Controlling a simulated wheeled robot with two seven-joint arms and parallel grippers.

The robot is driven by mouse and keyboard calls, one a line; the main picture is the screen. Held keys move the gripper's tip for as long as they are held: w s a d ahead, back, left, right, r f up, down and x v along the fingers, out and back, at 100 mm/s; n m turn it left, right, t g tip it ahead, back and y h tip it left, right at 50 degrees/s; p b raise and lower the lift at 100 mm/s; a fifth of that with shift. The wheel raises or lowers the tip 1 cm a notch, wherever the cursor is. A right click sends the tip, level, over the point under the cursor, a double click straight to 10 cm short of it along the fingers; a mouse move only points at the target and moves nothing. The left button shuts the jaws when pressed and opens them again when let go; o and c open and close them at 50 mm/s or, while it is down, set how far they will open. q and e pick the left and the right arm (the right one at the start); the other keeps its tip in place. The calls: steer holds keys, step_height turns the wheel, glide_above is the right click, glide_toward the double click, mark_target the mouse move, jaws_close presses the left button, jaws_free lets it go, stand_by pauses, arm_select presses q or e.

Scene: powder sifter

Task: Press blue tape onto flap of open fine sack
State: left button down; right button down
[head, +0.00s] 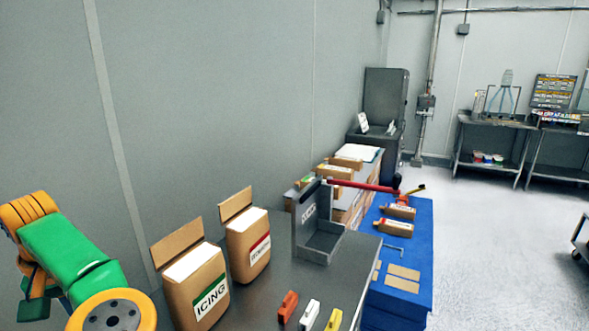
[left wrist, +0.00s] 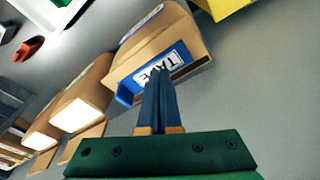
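In the head view, a brown sack labelled ICING (head: 206,298) and a brown sack with a red label (head: 256,262) stand upright on the grey table, flaps raised and white tops showing. Neither label reads FINE. The left fingers are close together and overlap the box in the picture; contact cannot be told. No tape strip shows clearly between them. My right gripper is not in view.
A grey holder (head: 318,246) stands right of the sacks. Orange (head: 288,306), white (head: 310,314) and yellow (head: 334,320) items lie along the table front. A blue-covered table (head: 420,246) with cartons and flat brown pieces stands beyond. Open floor is to the right.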

arm_select(q)
steer(key=shift+f+b, duration=0.3)
steer(key=shift+f, duration=0.15)
stand_by(0.4)
step_height(320, 180, up, 8)
steer(key=p, duration=0.7)
steer(key=shift+p, duration=0.3)
